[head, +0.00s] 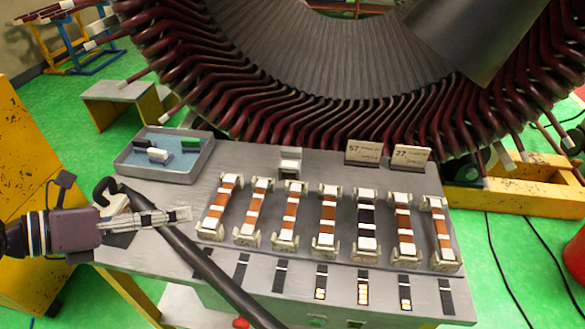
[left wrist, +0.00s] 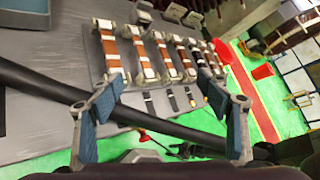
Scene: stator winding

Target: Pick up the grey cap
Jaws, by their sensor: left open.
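A small pale grey cap (head: 158,155) lies in the blue-floored tray (head: 205,160) at the back left of the bench in the head view. A green cap (head: 190,143) and another small dark-and-white piece (head: 140,143) lie beside it. My left gripper (head: 182,215) is in front of the tray, above the bench's left part, apart from the caps. In the left wrist view my left gripper (left wrist: 170,98) has its fingers spread wide with nothing held between them. A tray corner (left wrist: 25,14) shows at the top left there, but no cap does. My right gripper is in neither view.
A thick dark bar (head: 215,270) crosses the bench close by my left gripper. A row of copper-banded blocks (head: 327,220) fills the bench's middle and right. Number plates (head: 365,152) stand behind. The large stator (head: 300,60) rises at the back.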

